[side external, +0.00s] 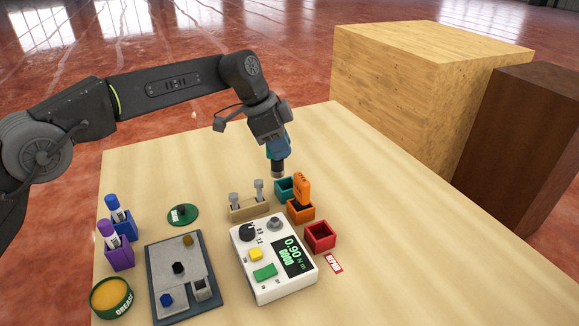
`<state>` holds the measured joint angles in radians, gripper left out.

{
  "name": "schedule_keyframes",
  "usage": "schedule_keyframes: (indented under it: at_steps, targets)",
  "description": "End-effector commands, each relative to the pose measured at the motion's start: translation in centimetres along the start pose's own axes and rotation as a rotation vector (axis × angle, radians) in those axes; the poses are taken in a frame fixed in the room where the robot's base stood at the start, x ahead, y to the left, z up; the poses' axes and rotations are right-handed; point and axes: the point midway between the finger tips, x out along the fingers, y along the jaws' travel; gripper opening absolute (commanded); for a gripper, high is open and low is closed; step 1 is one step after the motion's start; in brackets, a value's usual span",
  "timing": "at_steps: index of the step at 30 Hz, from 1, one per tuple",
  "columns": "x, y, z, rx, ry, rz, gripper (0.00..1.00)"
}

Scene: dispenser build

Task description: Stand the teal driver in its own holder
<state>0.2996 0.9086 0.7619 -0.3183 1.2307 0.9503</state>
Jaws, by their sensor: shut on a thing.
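My gripper (272,138) is shut on the teal driver (279,148), whose dark lower end (277,167) points down. The jaws cover part of the driver. The driver hangs nearly upright, just above and slightly left of the teal holder (281,190), a small open box on the table. In this view the driver's tip appears close to the holder's back rim. I cannot tell whether they touch.
An orange driver (302,187) stands in the orange holder (301,214) beside the teal one. A red holder (320,236) looks empty. A tan rack (249,209) with two grey pieces is at left. A white meter (270,268) stands in front. Large boxes (420,85) stand behind.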

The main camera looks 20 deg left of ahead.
Motion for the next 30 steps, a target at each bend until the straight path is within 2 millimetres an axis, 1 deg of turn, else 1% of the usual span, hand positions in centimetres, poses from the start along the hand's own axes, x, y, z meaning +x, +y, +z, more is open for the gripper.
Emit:
schedule_keyframes:
  at_steps: [1, 3, 6, 8, 12, 15, 28, 29, 30]
  targets:
    - [0.7, 0.2, -0.6, 0.002, 0.001, 0.000, 0.00]
    - [1.4, 0.5, -1.0, 0.001, 0.001, -0.001, 0.00]
    - [1.8, 0.6, -1.3, 0.000, 0.002, -0.002, 0.00]
    - [2.3, 0.6, -1.2, -0.001, 0.001, -0.002, 0.00]
    - [4.2, 0.7, -0.3, -0.002, 0.000, 0.000, 0.00]
    - [5.2, 0.6, 0.1, 0.000, 0.002, -0.001, 0.00]
    - [5.8, 0.6, 0.3, 0.000, 0.003, -0.002, 0.00]
    - [5.8, 0.6, 0.4, 0.000, 0.002, -0.002, 0.21]
    - [5.8, 0.6, 0.3, 0.000, 0.002, -0.002, 0.25]
